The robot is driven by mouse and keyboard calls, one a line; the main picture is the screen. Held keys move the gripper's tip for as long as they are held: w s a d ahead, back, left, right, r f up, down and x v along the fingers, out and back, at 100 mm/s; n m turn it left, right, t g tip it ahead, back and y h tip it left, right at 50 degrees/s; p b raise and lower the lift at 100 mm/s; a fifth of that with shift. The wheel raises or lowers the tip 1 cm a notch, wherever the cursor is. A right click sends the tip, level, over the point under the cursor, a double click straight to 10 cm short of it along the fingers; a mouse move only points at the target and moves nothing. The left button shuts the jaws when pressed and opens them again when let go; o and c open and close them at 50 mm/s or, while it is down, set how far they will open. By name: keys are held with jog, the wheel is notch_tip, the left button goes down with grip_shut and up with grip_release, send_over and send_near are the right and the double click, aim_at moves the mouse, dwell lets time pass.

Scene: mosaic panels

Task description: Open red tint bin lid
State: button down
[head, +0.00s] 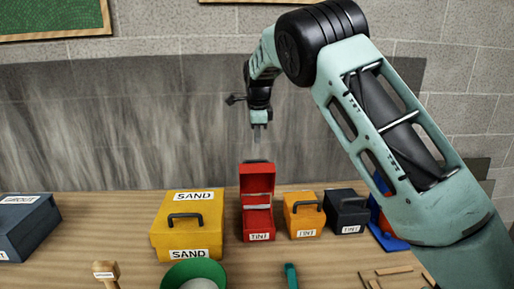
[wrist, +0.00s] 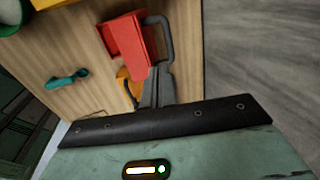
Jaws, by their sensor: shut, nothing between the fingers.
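The red tint bin (head: 258,222) stands on the table with a white TINT label on its front. Its red lid (head: 257,178) is swung up and stands upright at the back, so the inside shows. A dark handle is at the lid's top edge; it also shows in the wrist view (wrist: 166,36) as a loop. My gripper (head: 257,140) points down above the raised lid, shut and empty. In the wrist view the shut fingers (wrist: 155,75) overlap the picture of the red lid (wrist: 128,38); I cannot tell whether they touch it.
A yellow SAND box (head: 188,238) stands left of the red bin. An orange tint bin (head: 304,216) and a dark tint bin (head: 347,213) stand close on its right, lids shut. A green bowl (head: 194,272) and a teal tool (head: 291,275) lie in front. A grey wall is behind.

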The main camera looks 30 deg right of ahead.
jog(key=p+x, duration=0.3)
jog(key=x, duration=0.6)
jog(key=shift+f, duration=0.3)
jog(key=shift+w, duration=0.1)
jog(key=w+d+p, duration=0.1)
jog(key=w+d, duration=0.1)
jog(key=w, duration=0.4)
jog(key=shift+d+f+p, duration=0.2)
jog(key=shift+d+p, duration=0.1)
jog(key=shift+p, duration=0.05)
jog(key=shift+r, duration=0.1)
jog(key=b+v, duration=0.5)
jog(key=v, duration=1.2)
